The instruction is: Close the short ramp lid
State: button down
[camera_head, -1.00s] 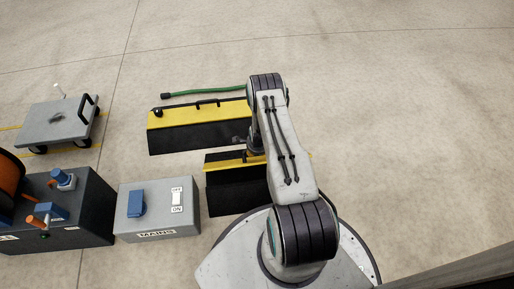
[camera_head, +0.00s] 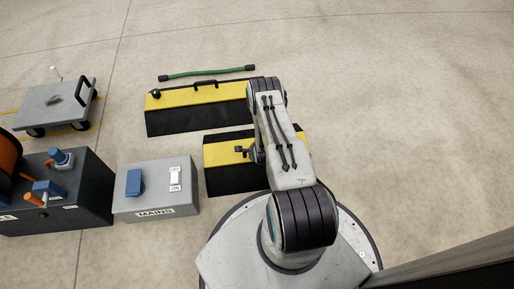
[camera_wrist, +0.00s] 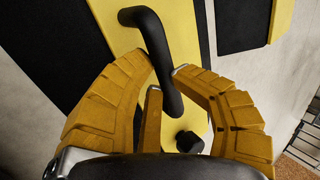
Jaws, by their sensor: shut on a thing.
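The short ramp (camera_head: 222,182) is black with a yellow lid (camera_head: 222,154). It lies just left of my arm, which hides its right part. The lid looks roughly level with the ramp, but I cannot tell whether it is fully down. In the wrist view, the yellow lid (camera_wrist: 185,35) carries a bent black handle (camera_wrist: 157,45). My gripper (camera_wrist: 163,75) has its yellow segmented fingers shut on this handle, one on each side. A dark round knob (camera_wrist: 190,142) shows on the yellow surface below the handle. In the head view, my arm mostly hides my gripper.
A longer yellow and black ramp (camera_head: 195,121) lies behind, with a green hose (camera_head: 207,73) beyond it. A grey mains box (camera_head: 155,190), a dark box (camera_head: 85,195) and a grey cart (camera_head: 55,103) stand left. Floor at right is clear.

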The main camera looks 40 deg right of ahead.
jog(key=shift+s+f, duration=0.15)
jog(key=shift+f, duration=0.35)
jog(key=shift+s+a+f, duration=0.1)
jog(key=shift+s, duration=0.1)
jog(key=c, duration=1.2)
grip_release()
jog(key=shift+c, duration=0.2)
jog(key=shift+v, duration=0.8)
jog(key=v, duration=1)
jog(key=shift+r, duration=0.3)
jog(key=shift+w, duration=0.1)
